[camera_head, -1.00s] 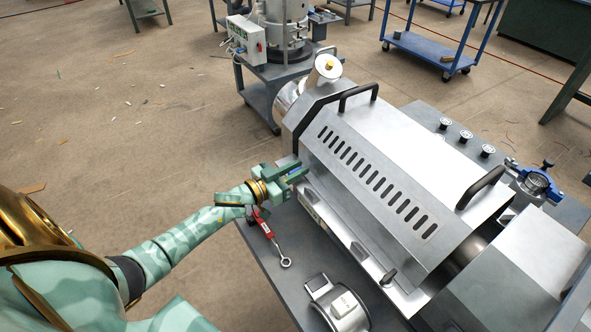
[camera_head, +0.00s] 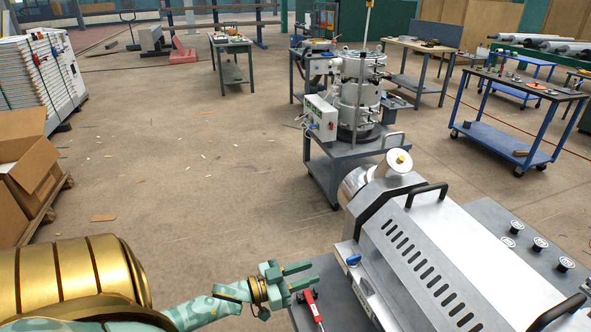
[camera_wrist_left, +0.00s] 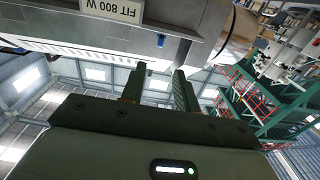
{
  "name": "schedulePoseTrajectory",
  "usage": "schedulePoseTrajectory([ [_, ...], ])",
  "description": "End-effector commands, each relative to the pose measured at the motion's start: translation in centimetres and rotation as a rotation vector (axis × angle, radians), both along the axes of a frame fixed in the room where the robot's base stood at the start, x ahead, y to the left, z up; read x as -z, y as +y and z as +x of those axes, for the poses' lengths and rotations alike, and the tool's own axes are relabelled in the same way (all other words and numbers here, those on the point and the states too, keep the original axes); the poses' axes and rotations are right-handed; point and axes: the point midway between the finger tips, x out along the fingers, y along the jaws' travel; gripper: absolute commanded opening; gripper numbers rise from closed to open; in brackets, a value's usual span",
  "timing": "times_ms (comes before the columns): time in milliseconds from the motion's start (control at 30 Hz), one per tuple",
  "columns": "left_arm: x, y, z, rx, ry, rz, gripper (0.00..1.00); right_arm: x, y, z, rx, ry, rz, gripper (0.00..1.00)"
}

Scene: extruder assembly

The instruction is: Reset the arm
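My left gripper (camera_head: 308,276) reaches in from the lower left, beside the near left corner of the extruder (camera_head: 425,262). Its two green fingers are apart with nothing between them. In the left wrist view the fingers (camera_wrist_left: 160,82) also stand apart and empty, below the extruder's underside-up side with its "FIT 800 W" label (camera_wrist_left: 112,9). A small blue handle (camera_head: 353,260) sits on the extruder's side, to the right of the fingertips and clear of them. My right gripper is not in view.
A red-handled wrench (camera_head: 312,305) lies on the extruder's grey table just below the gripper. A second machine (camera_head: 358,95) stands on a cart behind. Cardboard boxes (camera_head: 30,165) are at the left. The floor in the middle left is open.

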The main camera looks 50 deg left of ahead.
Motion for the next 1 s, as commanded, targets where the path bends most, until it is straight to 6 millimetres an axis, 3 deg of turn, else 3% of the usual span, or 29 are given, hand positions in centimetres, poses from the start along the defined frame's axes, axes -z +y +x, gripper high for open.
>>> schedulePoseTrajectory([
  [200, 0.0, 0.7, -2.0, 0.0, 0.0, 0.0, 0.31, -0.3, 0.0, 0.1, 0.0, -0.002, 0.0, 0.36],
  [833, 0.1, 0.8, -2.1, -0.002, -0.003, 0.02, 0.31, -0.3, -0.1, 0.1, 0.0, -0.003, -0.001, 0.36],
  [933, 2.0, 2.3, -2.0, -0.066, 0.041, 0.144, 0.31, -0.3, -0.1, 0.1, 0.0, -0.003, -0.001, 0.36],
  [1000, 5.5, 4.1, -3.0, -0.135, 0.136, 0.243, 0.31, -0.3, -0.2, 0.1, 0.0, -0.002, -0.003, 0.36],
])
